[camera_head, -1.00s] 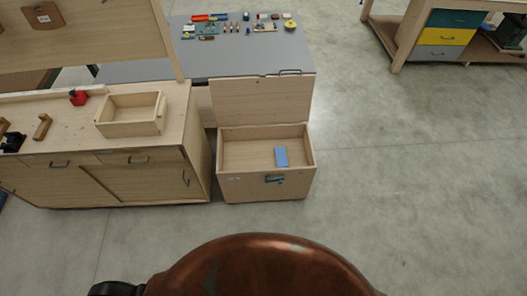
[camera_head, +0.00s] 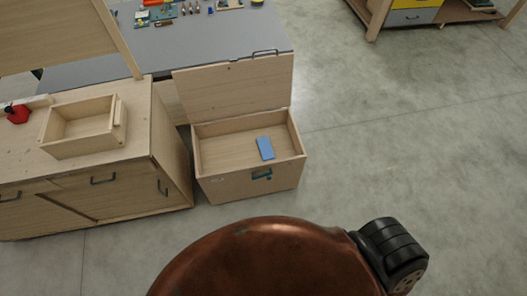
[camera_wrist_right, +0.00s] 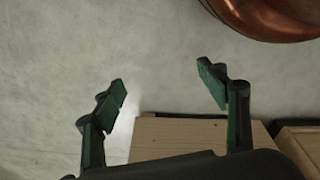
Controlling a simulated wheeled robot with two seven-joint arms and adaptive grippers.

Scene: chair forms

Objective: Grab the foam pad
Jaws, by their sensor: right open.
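A blue foam pad (camera_head: 265,148) lies inside an open wooden chest (camera_head: 250,184), on its floor toward the right side. The chest's lid (camera_head: 235,90) stands raised at the back. My right gripper (camera_wrist_right: 160,85) is open and empty in the right wrist view. It is over the grey floor, with a light wooden surface at the bottom of that view. The pad does not show in the right wrist view. My left gripper is not in view.
A wooden cabinet (camera_head: 110,190) with an empty wooden box (camera_head: 82,126) on top stands left of the chest. A grey table (camera_head: 200,45) with tools is behind. Open floor (camera_head: 400,150) lies to the right and in front.

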